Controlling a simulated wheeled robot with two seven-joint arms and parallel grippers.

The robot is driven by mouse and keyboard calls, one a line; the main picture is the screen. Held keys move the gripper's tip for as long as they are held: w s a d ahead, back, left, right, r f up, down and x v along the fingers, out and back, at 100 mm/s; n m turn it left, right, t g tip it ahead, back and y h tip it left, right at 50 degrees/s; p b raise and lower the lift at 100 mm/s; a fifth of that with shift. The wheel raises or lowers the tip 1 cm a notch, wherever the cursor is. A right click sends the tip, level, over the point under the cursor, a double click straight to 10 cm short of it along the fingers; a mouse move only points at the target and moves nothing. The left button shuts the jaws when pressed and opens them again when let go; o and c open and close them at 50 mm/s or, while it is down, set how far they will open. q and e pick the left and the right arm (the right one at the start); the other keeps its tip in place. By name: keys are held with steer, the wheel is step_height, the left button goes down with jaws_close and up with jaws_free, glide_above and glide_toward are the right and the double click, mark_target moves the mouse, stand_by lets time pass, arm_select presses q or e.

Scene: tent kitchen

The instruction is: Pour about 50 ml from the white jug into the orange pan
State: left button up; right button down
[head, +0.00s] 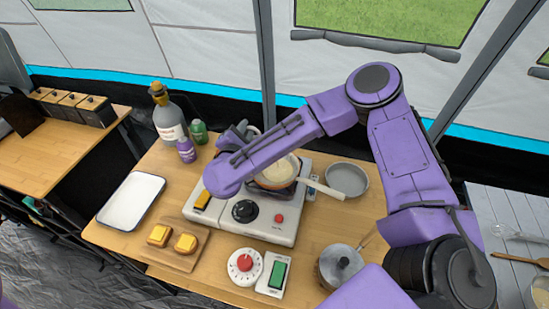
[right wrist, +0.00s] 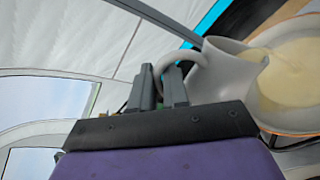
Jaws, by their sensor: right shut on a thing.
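My right gripper (head: 243,127) is shut on the handle of the white jug (right wrist: 222,77); the fingers (right wrist: 162,87) grip the handle loop in the right wrist view. The jug is tilted, its mouth toward the pan. In the head view the jug is mostly hidden behind my right arm. The orange pan (head: 275,185) sits on the stove, its pale handle pointing right. Pale cream liquid (right wrist: 290,75) shows beside the jug's rim, over or in the pan; I cannot make out a separate stream. My left gripper is not in view.
The white stove (head: 225,222) stands mid-table. A white tray (head: 131,201), a board with yellow blocks (head: 183,256) and bottles (head: 170,120) are left. A timer (head: 244,266) is in front.

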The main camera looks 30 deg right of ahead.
steer(key=shift+s+d+r+p, duration=0.1)
steer(key=shift+r+p, duration=0.1)
steer(key=shift+p, duration=0.1)
stand_by(0.4)
steer(key=shift+f+b, duration=0.25)
steer(key=shift+b, duration=0.05)
steer(key=w+a+f+n+b, duration=0.1)
steer(key=b, duration=0.2)
steer(key=shift+a+f+n+h, duration=0.25)
steer(key=shift+f+n+h, duration=0.05)
steer(key=shift+n+h, duration=0.1)
steer(key=w+a+n, duration=0.1)
steer(key=n, duration=0.2)
steer(key=shift+w+a+b, duration=0.15)
steer(key=shift+b, duration=0.25)
steer(key=shift+w+a+r, duration=0.1)
steer(key=shift+r, duration=0.05)
steer(key=shift+s+d+r, duration=0.1)
steer(key=shift+s+d, duration=0.15)
steer(key=shift+d, duration=0.1)
steer(key=shift+w+a, duration=0.15)
steer(key=shift+a, duration=0.05)
